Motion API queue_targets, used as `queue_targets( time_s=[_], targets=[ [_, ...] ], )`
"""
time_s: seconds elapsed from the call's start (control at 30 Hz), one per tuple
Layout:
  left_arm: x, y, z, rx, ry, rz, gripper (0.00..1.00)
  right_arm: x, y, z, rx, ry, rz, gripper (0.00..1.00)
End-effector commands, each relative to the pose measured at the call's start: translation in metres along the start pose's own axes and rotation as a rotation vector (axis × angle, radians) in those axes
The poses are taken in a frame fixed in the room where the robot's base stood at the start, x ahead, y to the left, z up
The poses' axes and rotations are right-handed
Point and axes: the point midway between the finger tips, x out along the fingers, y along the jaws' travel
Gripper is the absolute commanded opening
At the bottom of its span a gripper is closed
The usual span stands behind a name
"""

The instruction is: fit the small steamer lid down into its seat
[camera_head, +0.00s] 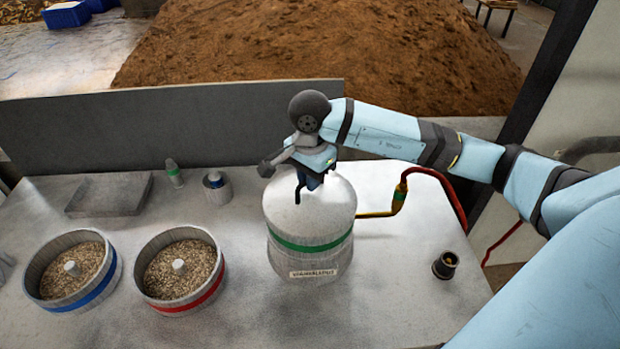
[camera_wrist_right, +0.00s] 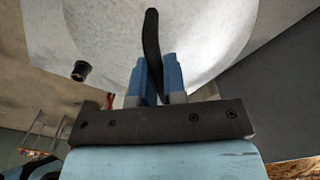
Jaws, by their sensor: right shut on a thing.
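The steamer lid (camera_head: 285,213), a pale dome with a green band, stands over the grey steamer base (camera_head: 290,266), which bears a small label. I cannot tell whether its rim is fully seated or slightly raised. My right gripper (camera_head: 313,179) is above the dome, shut on its dark handle (camera_head: 298,194). In the right wrist view the black curved handle (camera_wrist_right: 152,40) stands between the blue fingers of the right gripper (camera_wrist_right: 158,75), with the pale lid surface (camera_wrist_right: 105,25) behind. The far side of the seat is hidden. My left gripper is not in view.
Two grain-filled round trays, blue-banded (camera_head: 85,298) and red-banded (camera_head: 193,305), stand left. A shallow grey tray (camera_head: 110,195), green-banded bottle (camera_head: 174,174) and small blue-banded pot (camera_head: 217,190) are behind. A red hose (camera_head: 445,182) and black cup (camera_head: 445,265) are right.

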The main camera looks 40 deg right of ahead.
Motion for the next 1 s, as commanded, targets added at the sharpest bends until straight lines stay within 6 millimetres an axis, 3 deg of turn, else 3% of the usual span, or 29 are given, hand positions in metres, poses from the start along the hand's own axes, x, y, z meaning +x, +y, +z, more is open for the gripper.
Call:
queue_targets(
  time_s=[0.23,0.3,0.4,0.77,1.0],
  targets=[
    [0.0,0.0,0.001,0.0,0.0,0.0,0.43,-0.001,0.0,0.0,0.0,0.0,-0.001,0.0],
    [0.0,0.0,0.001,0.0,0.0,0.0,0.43,-0.001,0.0,0.0,0.0,0.0,-0.001,0.23],
    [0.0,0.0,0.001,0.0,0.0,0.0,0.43,0.0,0.0,0.0,0.001,0.0,-0.001,0.42],
    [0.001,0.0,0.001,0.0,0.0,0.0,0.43,-0.006,0.0,0.0,0.0,0.0,-0.001,0.42],
    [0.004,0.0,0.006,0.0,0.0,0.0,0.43,-0.051,-0.001,-0.001,0.0,0.002,-0.007,0.42]
  ],
)
